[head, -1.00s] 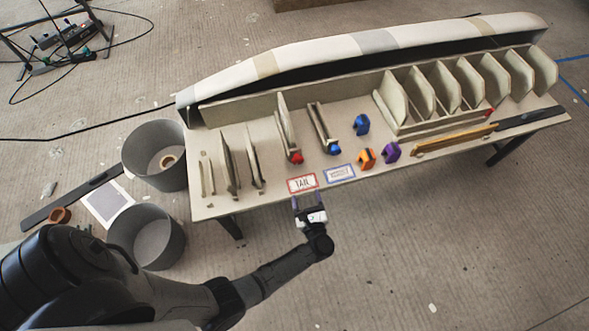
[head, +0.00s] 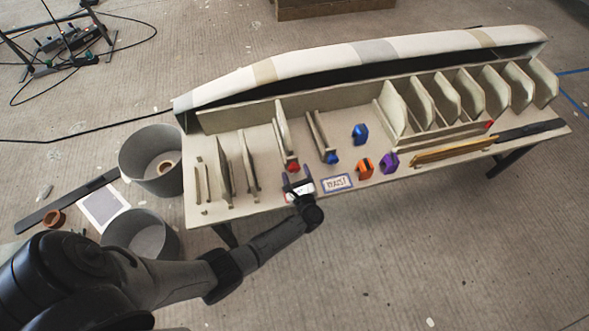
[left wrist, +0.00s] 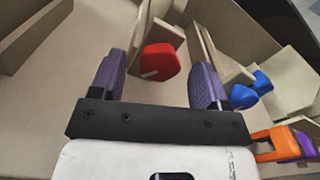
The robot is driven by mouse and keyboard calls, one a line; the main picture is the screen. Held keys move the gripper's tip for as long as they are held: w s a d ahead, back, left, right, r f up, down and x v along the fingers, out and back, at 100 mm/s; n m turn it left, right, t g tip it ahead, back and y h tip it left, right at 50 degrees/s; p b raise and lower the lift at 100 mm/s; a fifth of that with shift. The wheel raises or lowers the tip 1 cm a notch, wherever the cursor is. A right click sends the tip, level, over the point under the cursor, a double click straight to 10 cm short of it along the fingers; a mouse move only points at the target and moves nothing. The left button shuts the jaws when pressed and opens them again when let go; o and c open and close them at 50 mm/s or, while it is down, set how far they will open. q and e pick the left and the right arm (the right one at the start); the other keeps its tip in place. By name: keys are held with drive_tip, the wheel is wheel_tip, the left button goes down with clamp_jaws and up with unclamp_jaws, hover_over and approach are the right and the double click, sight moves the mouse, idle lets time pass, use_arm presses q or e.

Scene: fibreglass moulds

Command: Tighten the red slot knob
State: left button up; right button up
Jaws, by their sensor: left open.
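The red slot knob (head: 292,165) sits at the front end of a slot with an upright panel on the bench. In the left wrist view the red knob (left wrist: 161,62) lies ahead of and between the two purple fingers, apart from both, with a small pale mark on its face. My left gripper (head: 297,182) is open and empty, just in front of the red knob, over the bench's front edge. It also shows in the left wrist view (left wrist: 163,80). My right gripper is not in view.
A blue knob (head: 331,157) is on the neighbouring slot to the right. A loose blue piece (head: 360,133), an orange piece (head: 365,168) and a purple piece (head: 389,162) stand further right. Upright panels (head: 224,168) stand left of the knob. Grey bins (head: 135,150) are beside the bench.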

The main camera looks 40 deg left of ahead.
use_arm(q)
drive_tip(key=shift+x, duration=0.85)
drive_tip(key=shift+w+a, duration=0.15)
drive_tip(key=shift+a, duration=0.05)
drive_tip(key=shift+c, duration=0.4)
